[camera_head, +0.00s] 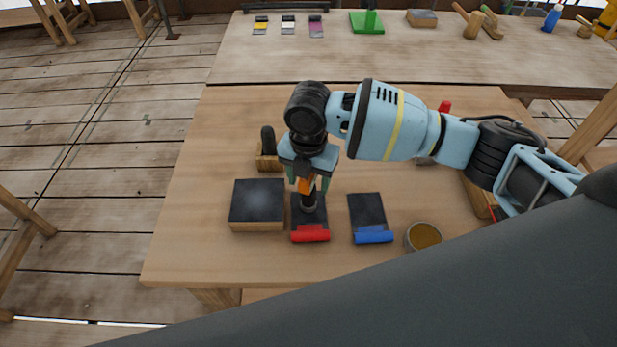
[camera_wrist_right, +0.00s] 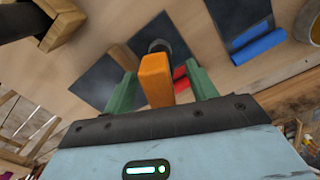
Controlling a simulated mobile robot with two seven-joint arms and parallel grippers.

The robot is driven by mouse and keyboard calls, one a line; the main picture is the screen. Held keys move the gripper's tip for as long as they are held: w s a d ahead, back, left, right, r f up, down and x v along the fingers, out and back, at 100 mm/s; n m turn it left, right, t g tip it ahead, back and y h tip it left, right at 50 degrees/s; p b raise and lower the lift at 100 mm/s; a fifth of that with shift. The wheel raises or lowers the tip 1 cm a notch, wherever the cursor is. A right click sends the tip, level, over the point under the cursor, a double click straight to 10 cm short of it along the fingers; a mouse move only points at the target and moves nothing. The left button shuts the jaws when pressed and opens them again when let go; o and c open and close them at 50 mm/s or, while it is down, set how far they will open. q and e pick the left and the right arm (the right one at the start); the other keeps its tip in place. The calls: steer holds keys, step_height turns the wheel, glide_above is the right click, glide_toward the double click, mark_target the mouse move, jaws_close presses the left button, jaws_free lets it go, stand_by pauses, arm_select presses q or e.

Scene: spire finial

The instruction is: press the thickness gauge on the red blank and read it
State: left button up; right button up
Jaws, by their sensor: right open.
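The red blank (camera_head: 310,236), a dark plate with a red end, lies on the wooden table. The thickness gauge (camera_head: 306,186) has an orange body and a black lower part, and it stands on the dark part of the red blank, seemingly touching it. My right gripper (camera_head: 306,178) is open around the orange body from above. In the right wrist view the orange body (camera_wrist_right: 157,80) sits between the green fingers (camera_wrist_right: 161,92), with gaps beside it. No reading shows on the gauge. My left gripper is out of view.
A dark-topped wooden block (camera_head: 257,203) is just left of the red blank. A blue-ended blank (camera_head: 370,210) and a round tin (camera_head: 424,236) lie to the right. A wooden holder (camera_head: 268,163) with a black upright part stands behind. The table's left side is clear.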

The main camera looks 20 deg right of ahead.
steer(key=shift+r, duration=0.1)
step_height(320, 180, up, 8)
steer(key=shift+f, duration=0.2)
stand_by(0.3)
